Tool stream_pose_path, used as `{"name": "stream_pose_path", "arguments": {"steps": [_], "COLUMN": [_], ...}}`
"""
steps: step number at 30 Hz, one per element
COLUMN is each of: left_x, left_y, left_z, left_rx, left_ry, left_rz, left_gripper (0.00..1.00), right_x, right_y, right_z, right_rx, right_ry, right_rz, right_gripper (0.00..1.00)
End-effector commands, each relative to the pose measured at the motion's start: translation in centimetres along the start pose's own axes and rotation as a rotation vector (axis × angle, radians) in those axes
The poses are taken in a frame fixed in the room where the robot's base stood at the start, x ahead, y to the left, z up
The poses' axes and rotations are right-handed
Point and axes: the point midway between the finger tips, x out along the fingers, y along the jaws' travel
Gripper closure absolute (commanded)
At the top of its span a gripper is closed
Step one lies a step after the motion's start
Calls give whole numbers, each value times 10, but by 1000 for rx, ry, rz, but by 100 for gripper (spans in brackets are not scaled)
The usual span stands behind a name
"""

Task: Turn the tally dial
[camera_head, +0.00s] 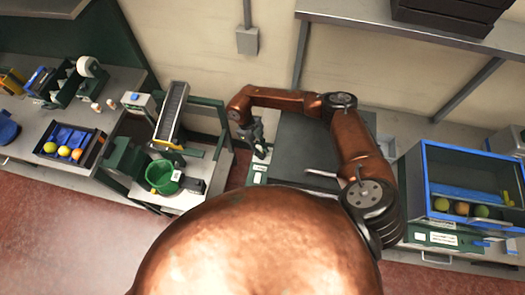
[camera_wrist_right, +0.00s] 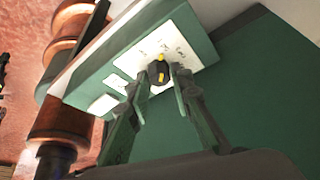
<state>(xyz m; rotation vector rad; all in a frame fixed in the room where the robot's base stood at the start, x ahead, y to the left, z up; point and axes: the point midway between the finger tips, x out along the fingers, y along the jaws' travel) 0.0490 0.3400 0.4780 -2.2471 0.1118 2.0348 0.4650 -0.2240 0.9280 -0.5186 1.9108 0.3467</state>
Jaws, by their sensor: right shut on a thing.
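The tally dial (camera_wrist_right: 161,72) is a small black knob with yellow marks on a white plate in the right wrist view. The plate (camera_wrist_right: 190,38) carries small printed marks and sits on a green panel (camera_wrist_right: 88,75). My right gripper (camera_wrist_right: 160,82) has a finger on either side of the dial and is shut on it. In the head view my right gripper (camera_head: 261,150) is at the left edge of the dark cabinet (camera_head: 305,150), and the dial cannot be made out there. My left gripper is not in view.
A blue-edged bin (camera_head: 432,185) with several fruits stands at the right. At the left are a green bucket (camera_head: 161,177), a dark chute (camera_head: 172,112) and a tray (camera_head: 84,158) with several fruits. A shelf (camera_head: 400,20) overhangs at the back right.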

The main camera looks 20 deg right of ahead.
Motion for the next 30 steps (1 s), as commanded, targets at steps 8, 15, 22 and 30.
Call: {"name": "stream_pose_path", "arguments": {"steps": [8, 15, 22, 30], "left_x": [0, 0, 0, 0], "left_y": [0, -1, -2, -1], "left_z": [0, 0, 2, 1], "left_rx": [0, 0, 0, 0], "left_ry": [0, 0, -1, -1], "left_rz": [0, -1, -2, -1], "left_gripper": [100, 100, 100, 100], "right_x": [2, 1, -14, -69], "right_y": [1, 1, 0, 0], "right_z": [0, 0, 1, 1], "right_rx": [-3, -2, -1, -3], "right_ry": [2, 1, -2, -3], "right_rz": [1, 0, -1, -2], "right_gripper": [66, 63, 63, 63]}}
